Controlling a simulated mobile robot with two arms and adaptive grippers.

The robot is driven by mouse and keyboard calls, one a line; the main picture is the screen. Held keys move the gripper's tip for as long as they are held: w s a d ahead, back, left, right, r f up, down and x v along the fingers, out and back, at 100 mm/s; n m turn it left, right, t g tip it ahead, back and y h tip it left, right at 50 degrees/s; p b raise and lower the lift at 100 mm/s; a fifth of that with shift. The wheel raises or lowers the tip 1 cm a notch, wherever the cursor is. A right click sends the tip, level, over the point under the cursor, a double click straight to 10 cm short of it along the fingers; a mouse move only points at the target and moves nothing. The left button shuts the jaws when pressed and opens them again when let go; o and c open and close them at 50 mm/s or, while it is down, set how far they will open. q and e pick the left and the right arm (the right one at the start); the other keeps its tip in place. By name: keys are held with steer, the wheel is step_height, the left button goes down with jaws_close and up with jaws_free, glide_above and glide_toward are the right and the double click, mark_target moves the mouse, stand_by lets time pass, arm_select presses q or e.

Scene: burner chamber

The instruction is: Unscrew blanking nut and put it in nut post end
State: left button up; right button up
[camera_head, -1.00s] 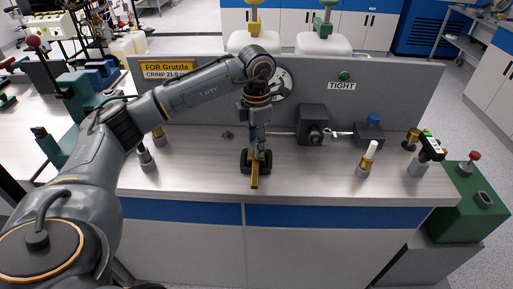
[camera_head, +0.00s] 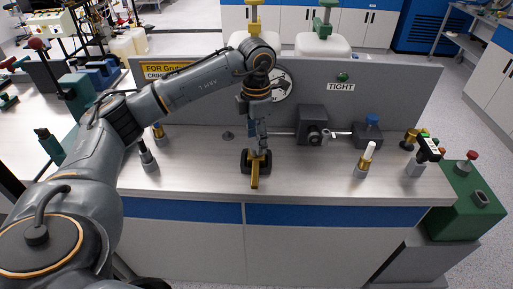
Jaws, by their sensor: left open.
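My left gripper (camera_head: 256,161) is open over the middle of the bench, pointing down. A brass-coloured bar (camera_head: 254,181) shows between and in front of its dark fingers; I cannot tell whether they touch it. A dark box (camera_head: 312,122) with a round fitting on its front stands right of the gripper, a silver piece beside it. A post with a brass collar and white top (camera_head: 364,160) stands on the right of the bench. Another post (camera_head: 414,168) near the right edge carries a black piece. I cannot tell which piece is the blanking nut. My right gripper is not in view.
An upright grey panel (camera_head: 400,95) with a TIGHT label (camera_head: 341,87) runs behind the bench (camera_head: 310,175). A blue-topped box (camera_head: 367,133) stands at the back right. A thin post (camera_head: 147,155) stands at the left. The bench front is mostly clear.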

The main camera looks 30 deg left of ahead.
arm_select(q)
steer(key=m, duration=0.5)
steer(key=shift+b, duration=0.35)
steer(key=m, duration=0.4)
steer(key=shift+m+b, duration=0.3)
steer(key=shift+m, duration=1.2)
steer(key=m, duration=0.3)
steer(key=shift+b, duration=0.3)
steer(key=m, duration=0.9)
steer(key=shift+b, duration=0.4)
